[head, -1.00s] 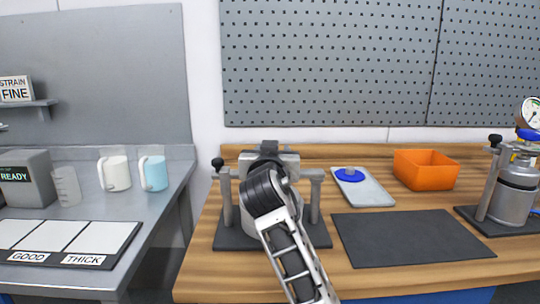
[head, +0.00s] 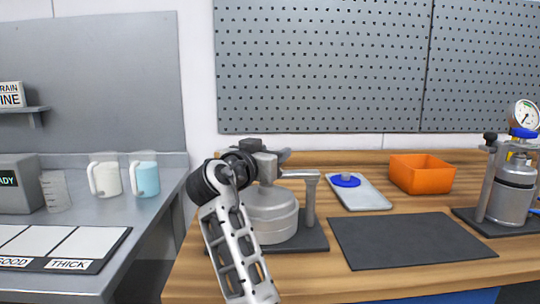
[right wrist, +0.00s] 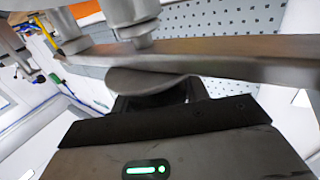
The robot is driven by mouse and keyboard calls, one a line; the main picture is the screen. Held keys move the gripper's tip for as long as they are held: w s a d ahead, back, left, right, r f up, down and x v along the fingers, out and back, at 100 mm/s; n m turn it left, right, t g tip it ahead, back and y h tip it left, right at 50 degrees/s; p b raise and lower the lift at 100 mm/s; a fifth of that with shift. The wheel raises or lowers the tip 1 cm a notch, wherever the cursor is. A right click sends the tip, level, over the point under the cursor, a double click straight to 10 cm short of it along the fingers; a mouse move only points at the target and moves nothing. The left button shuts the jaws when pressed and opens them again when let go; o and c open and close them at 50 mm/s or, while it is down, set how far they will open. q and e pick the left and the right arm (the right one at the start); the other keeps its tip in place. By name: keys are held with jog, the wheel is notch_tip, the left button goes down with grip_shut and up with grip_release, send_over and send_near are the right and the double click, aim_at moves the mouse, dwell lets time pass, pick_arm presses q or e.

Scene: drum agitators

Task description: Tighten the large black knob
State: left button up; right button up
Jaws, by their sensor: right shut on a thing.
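A metal clamp stand with a round grey vessel (head: 270,216) stands on a dark base on the wooden bench in the head view. A metal crossbar (head: 300,174) spans above the vessel, and it also crosses the right wrist view (right wrist: 220,55). My right gripper (head: 238,163) is at the left end of this bar, with its fingertips mostly hidden. It is shut at the left post, where the black knob was seen earlier; the knob itself is hidden by my wrist. In the right wrist view my gripper (right wrist: 155,98) is close under the bar. My left gripper is out of view.
A tray (head: 359,192) with a blue disc, an orange bin (head: 421,174) and a dark mat (head: 408,240) lie to the right. A second clamp stand with a gauge (head: 514,185) is at the far right. White and blue mugs (head: 145,179) stand on the left table.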

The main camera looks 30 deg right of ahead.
jog(key=shift+r, duration=0.2)
jog(key=o, duration=1)
jog(key=shift+f, duration=0.1)
jog(key=b+v, duration=0.2)
jog(key=v, duration=1.4)
